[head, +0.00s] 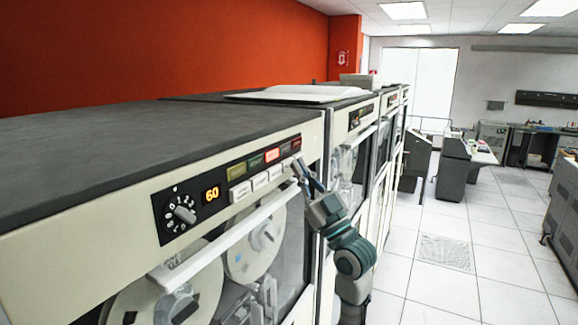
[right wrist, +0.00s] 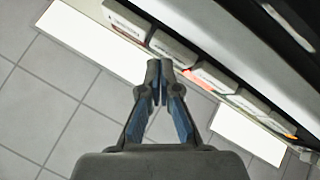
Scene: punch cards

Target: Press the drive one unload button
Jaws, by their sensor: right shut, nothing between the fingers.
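The near tape drive's control panel (head: 230,184) has a dial, an orange number 60, a row of coloured lights and a row of white push buttons (head: 240,191) below them. The button labels are too small to read, so I cannot tell which one is unload. My right gripper (head: 299,169) is shut and empty, its tips at the right end of the button row, partly covering it. In the right wrist view the shut fingertips (right wrist: 160,72) lie beside the white buttons (right wrist: 172,49); contact cannot be told. My left gripper is not in view.
A white handle bar (head: 225,240) runs below the panel, over the glass door with tape reels (head: 258,245). More drives (head: 360,120) stand in line behind. The tiled aisle (head: 430,225) on the right is open, with desks farther back.

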